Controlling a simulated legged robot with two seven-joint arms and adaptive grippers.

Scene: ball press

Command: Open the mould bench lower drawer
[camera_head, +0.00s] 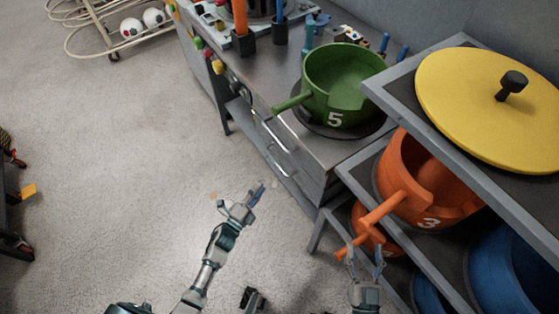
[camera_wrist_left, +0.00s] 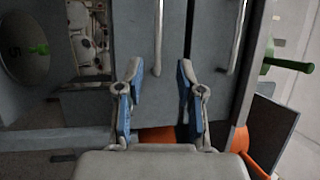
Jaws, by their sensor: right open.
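The mould bench (camera_head: 235,100) is a grey metal bench with two drawers in its front, each with a pale bar handle. In the left wrist view, which is turned sideways, the lower drawer handle (camera_wrist_left: 158,38) stands ahead of my left gripper (camera_wrist_left: 158,88). The upper drawer handle (camera_wrist_left: 238,38) is farther right. A dark seam separates the two panels. My left gripper is open and empty, with the lower handle roughly in line with its gap and apart from it. In the head view, my left gripper (camera_head: 248,198) is in front of the bench. My right gripper (camera_head: 365,262) is open beside the shelf.
A green pot (camera_head: 345,75) marked 5 sits on the bench top. The grey rack (camera_head: 475,46) at right holds a yellow lid (camera_head: 490,105), orange pots (camera_head: 425,180) and blue pots (camera_head: 515,265). An orange handle is close to my right gripper.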

